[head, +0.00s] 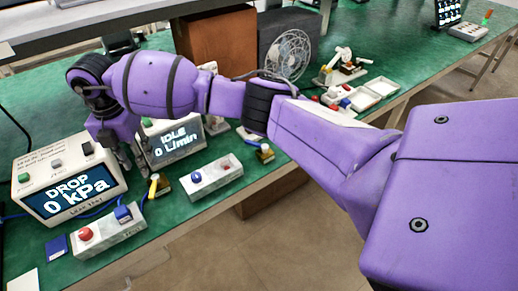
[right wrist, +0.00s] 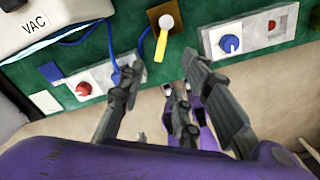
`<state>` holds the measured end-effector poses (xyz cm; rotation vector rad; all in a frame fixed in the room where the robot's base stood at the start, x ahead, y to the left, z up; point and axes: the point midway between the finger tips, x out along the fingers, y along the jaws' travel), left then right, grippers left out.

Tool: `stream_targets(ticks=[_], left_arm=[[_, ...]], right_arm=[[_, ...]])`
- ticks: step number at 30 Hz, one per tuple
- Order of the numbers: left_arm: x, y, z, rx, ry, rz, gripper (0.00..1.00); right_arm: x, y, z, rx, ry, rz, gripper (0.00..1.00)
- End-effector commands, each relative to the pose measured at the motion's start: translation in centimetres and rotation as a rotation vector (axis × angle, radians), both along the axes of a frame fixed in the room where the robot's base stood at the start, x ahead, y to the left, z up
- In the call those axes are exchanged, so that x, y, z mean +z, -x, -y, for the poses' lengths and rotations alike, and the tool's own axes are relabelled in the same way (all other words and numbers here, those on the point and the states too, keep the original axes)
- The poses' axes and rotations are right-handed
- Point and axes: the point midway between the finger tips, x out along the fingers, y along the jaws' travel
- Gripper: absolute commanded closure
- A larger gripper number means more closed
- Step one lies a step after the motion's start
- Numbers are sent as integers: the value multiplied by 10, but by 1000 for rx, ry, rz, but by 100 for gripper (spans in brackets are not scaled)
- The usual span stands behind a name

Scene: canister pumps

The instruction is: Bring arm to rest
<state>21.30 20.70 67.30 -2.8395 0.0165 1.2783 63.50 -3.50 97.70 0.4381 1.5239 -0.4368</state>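My right arm reaches in from the right of the head view and bends down at the left. Its gripper (head: 130,163) hangs over the bench between two display boxes. In the right wrist view the two fingers of my right gripper (right wrist: 165,85) are spread apart, with nothing held between them. A few purple and dark parts show beyond the fingers, and I cannot tell what they belong to. My left arm and gripper do not show in the head view.
The green bench (head: 185,210) carries a box reading DROP 0 kPa (head: 72,185), one reading IDLE 0 L/min (head: 175,142), two button boxes (head: 110,232) (head: 212,176) and a yellow-handled valve (head: 153,187). A spool (head: 288,54) stands farther back. Open floor (head: 300,240) lies in front.

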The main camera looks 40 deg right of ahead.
Motion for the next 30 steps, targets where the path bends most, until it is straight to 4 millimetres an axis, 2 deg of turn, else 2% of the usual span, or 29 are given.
stream_targets(ticks=[4, 16, 20, 23, 26, 27, 30], left_arm=[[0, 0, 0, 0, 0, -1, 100], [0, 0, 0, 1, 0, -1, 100], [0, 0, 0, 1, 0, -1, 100], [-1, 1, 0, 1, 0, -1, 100], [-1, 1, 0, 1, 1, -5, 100], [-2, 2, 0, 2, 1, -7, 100], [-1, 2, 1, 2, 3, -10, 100]], right_arm=[[6, 0, 0, 1, 0, -1, 69], [6, 0, 0, 1, 0, -1, 69], [6, -4, -6, 58, -24, 16, 69], [11, -7, -46, 198, -180, 60, 69], [41, -1, -108, 359, -425, 127, 69], [55, 5, -135, 413, -533, 153, 69], [90, 33, -196, 503, -860, 214, 69]])
